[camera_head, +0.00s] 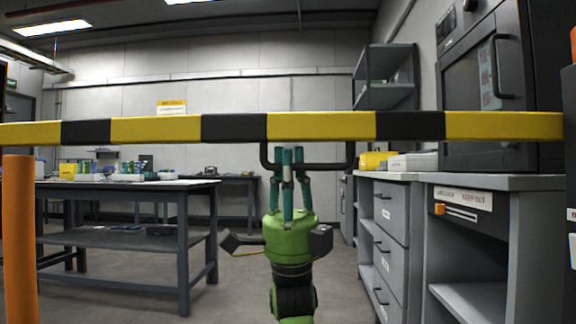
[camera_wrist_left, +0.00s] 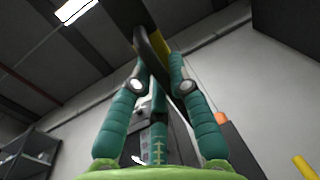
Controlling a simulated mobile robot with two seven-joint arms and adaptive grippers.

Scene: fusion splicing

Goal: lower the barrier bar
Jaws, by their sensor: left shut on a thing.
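The barrier bar (camera_head: 320,125), striped yellow and black, lies level across the whole head view at about mid-height. A dark U-shaped handle (camera_head: 337,165) hangs under its middle. My left gripper (camera_head: 288,162), green with teal fingers, reaches up from below and is shut on the handle, left of its centre. In the left wrist view the teal fingers (camera_wrist_left: 157,72) close around the dark handle (camera_wrist_left: 146,45), with the bar (camera_wrist_left: 160,42) just above. The fingers hide part of the handle. My right gripper is not in view.
An orange post (camera_head: 19,240) stands at the left under the bar. Beyond the bar are a workbench (camera_head: 110,184) at left and a grey drawer cabinet (camera_head: 392,225) at right, with a dark oven-like machine (camera_head: 485,90) above the counter. Open floor lies between them.

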